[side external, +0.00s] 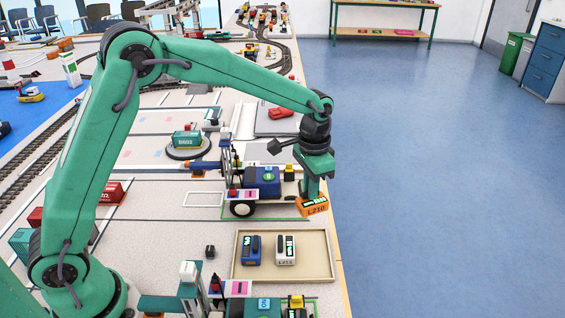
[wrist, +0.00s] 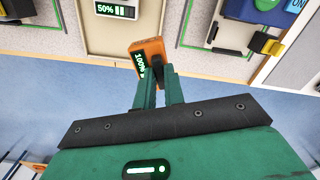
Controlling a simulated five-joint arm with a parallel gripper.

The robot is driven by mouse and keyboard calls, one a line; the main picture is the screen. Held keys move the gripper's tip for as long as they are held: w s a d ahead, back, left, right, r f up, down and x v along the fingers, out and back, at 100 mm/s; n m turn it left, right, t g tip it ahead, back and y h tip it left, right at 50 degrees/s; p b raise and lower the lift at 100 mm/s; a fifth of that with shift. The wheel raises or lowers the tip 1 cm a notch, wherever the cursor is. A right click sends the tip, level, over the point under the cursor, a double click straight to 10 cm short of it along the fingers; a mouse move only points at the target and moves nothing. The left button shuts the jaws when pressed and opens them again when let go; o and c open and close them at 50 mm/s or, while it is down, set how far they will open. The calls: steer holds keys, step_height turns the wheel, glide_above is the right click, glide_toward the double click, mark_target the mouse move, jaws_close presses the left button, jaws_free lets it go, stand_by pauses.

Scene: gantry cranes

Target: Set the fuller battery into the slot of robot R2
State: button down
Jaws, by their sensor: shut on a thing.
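My gripper (side external: 313,193) is shut on an orange battery (side external: 314,207) marked L210, at the table's right edge. In the wrist view my gripper (wrist: 158,90) holds this battery (wrist: 148,50), tilted, its display reading 100%. A white battery (side external: 285,250) stands in a shallow beige tray (side external: 325,268); its display reads 50% in the wrist view (wrist: 117,10). A blue wheeled robot (side external: 265,182) is just left of my gripper. I cannot read which is R2, and no empty slot shows clearly.
A dark blue battery (side external: 251,250) stands in the tray beside the white one. A yellow-and-black block (side external: 289,174) is on the far robot's right side. A small black block (side external: 210,251) lies left of the tray. The blue floor (side external: 440,180) right of the table is open.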

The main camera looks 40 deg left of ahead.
steer(key=w+a+r+m, duration=0.1)
steer(key=w+a+m, duration=0.2)
steer(key=m, duration=0.8)
steer(key=w+a+r+m, duration=0.1)
steer(key=w+a+m, duration=0.2)
steer(key=a+m, duration=0.5)
steer(key=shift+w+m, duration=0.4)
steer(key=shift+m, duration=1.1)
steer(key=shift+a, duration=0.1)
steer(key=shift+f, duration=0.2)
steer(key=shift+f, duration=1.8)
steer(key=shift+f, duration=1.25)
stand_by(1.2)
